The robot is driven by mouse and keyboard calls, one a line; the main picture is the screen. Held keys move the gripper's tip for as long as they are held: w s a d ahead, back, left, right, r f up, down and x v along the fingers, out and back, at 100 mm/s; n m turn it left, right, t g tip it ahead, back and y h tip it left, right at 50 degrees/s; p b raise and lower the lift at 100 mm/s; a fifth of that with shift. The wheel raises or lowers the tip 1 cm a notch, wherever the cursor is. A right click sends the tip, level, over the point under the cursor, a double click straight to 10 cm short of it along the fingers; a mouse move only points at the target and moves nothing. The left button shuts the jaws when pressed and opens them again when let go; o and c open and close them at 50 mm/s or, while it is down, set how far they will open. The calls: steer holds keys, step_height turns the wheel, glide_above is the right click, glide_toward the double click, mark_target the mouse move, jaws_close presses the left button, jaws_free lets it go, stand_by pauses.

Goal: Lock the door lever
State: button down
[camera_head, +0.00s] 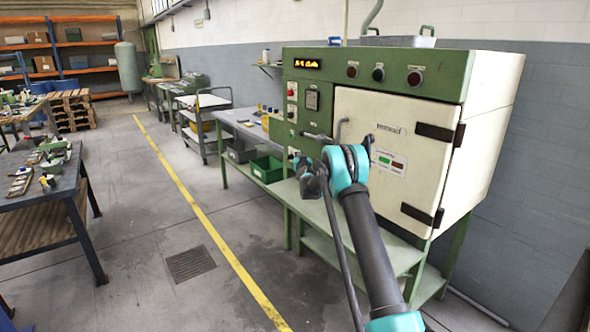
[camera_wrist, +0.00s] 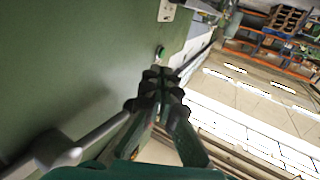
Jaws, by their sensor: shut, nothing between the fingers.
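The door lever (camera_head: 318,137) is a grey bar on the green front of the machine, beside the left edge of the cream door (camera_head: 378,165). It lies nearly level, tilted slightly. My gripper (camera_head: 306,166) is in front of the panel, just below and left of the lever in this view. In the wrist view, the dark fingertips (camera_wrist: 157,88) are together with nothing between them. A grey bar (camera_wrist: 100,132) with a rounded hub runs toward the fingers close to the green panel. Whether the fingers touch it, I cannot tell. My arm hides part of the door.
A grey vertical handle (camera_head: 340,130) stands out on the door's left side. The aisle with the yellow line (camera_head: 185,195) is clear. A dark worktable (camera_head: 62,185) is at the left.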

steer(key=s+a+f, duration=0.1)
steer(key=s+f, duration=0.3)
steer(key=f, duration=0.2)
steer(key=shift+a, duration=0.3)
steer(key=s+d+r+n+g+y, duration=0.1)
steer(key=s+d+r+g, duration=0.15)
steer(key=s, duration=0.65)
steer(key=s+d+r+g+y, duration=0.15)
steer(key=s+r, duration=0.25)
steer(key=s, duration=0.4)
steer(key=s+d+r+n+g, duration=0.1)
steer(key=s+r+g, duration=0.15)
steer(key=s, duration=0.65)
steer(key=s+d+f+m+g+h, duration=0.1)
steer(key=s+d+f, duration=0.3)
steer(key=s, duration=1.1)
steer(key=s+d+f+m+g+h, duration=0.1)
steer(key=s+d+f+g, duration=0.3)
steer(key=s, duration=1.2)
steer(key=s+d+f+m+g+h, duration=0.1)
steer(key=s+d+f, duration=0.4)
steer(key=s, duration=1)
steer(key=shift+s+d+g+h, duration=0.3)
steer(key=shift+g+h, duration=0.45)
steer(key=shift+h, duration=0.3)
steer(key=c, duration=2.2)
jaws_free()
steer(key=shift+r, duration=0.1)
